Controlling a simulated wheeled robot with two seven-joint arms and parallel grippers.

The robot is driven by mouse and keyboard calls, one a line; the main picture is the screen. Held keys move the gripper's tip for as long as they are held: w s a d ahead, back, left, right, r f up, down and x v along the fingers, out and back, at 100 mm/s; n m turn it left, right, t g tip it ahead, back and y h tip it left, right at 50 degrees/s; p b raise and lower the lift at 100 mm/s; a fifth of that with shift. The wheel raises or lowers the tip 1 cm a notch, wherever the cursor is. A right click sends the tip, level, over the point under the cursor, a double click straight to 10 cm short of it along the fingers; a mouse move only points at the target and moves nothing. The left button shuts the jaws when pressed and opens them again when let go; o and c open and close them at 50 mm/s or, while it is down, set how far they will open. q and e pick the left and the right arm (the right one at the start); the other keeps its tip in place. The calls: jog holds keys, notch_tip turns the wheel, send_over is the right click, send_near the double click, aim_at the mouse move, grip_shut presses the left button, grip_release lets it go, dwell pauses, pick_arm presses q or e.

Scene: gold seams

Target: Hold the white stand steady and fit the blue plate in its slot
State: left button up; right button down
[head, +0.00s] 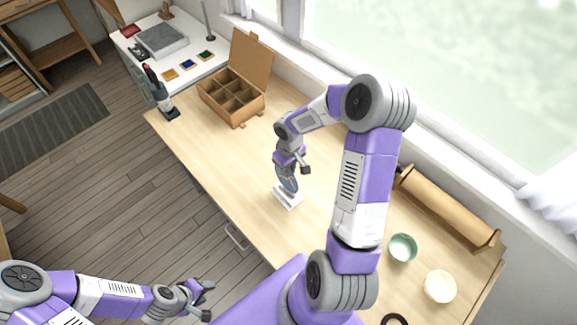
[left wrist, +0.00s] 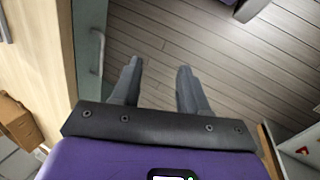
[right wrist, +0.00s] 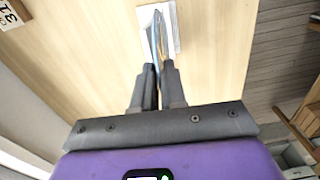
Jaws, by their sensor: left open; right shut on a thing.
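The white stand (head: 290,201) sits on the wooden table near its front edge. The blue plate (head: 288,184) is upright, seen nearly edge-on just over the stand. My right gripper (head: 288,169) is shut on the plate's upper part. In the right wrist view the plate (right wrist: 158,38) runs from between the fingertips (right wrist: 155,76) to the stand (right wrist: 173,28), overlapping it. I cannot tell whether its lower edge is in the slot. My left gripper (head: 203,299) is open and empty, off the table over the floor; the left wrist view shows its spread fingers (left wrist: 158,80).
An open wooden compartment box (head: 235,98) stands farther back on the table. A green bowl (head: 403,247), a cream bowl (head: 440,286) and a brown paper roll (head: 447,207) are at the right. A dark tool (head: 160,92) stands at the far left corner. Table around the stand is clear.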

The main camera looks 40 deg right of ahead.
jog(key=shift+f+b, duration=0.3)
jog(key=shift+f, duration=0.4)
